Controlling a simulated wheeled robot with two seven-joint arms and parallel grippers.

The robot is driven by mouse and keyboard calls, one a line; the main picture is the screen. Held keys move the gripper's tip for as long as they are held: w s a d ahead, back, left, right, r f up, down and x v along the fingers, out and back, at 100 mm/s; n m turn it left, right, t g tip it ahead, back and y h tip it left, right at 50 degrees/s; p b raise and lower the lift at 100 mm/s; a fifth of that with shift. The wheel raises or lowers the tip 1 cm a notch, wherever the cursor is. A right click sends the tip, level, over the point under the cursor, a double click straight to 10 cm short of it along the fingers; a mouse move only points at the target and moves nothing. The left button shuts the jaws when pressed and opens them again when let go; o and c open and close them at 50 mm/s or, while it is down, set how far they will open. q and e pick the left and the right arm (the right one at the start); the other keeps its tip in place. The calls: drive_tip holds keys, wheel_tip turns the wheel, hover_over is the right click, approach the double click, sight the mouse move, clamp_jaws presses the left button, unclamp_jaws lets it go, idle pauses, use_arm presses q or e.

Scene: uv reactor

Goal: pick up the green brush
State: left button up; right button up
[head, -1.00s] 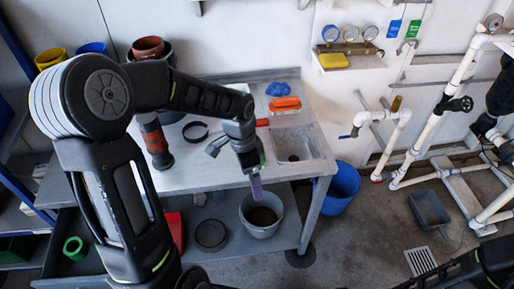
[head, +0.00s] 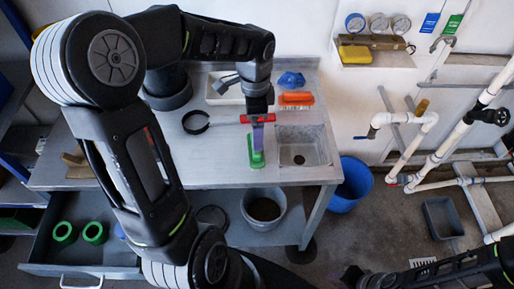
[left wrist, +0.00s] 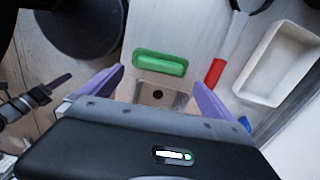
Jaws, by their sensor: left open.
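The green brush (head: 256,152) lies on the grey worktop left of the sink in the head view. In the left wrist view the green brush (left wrist: 160,62) lies crosswise just beyond my fingertips. My left gripper (head: 258,136) is above it, and its purple fingers overlap the brush in the head view. In the left wrist view my left gripper (left wrist: 159,76) is open, its fingers spread on either side and nothing between them. The brush looks apart from both fingers.
A red-handled tool (left wrist: 215,72) and a white tray (left wrist: 279,62) lie close to the brush. The sink (head: 303,150), an orange brush (head: 296,98) and a blue cloth (head: 291,79) are to the right. A grey bucket (head: 263,222) stands below.

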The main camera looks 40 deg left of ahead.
use_arm(q)
drive_tip(key=shift+f, duration=1.15)
drive_tip(key=shift+w+f+p, duration=0.1)
drive_tip(key=shift+f+p, duration=0.4)
drive_tip(key=shift+f, duration=2.1)
drive_tip(key=c, duration=1.2)
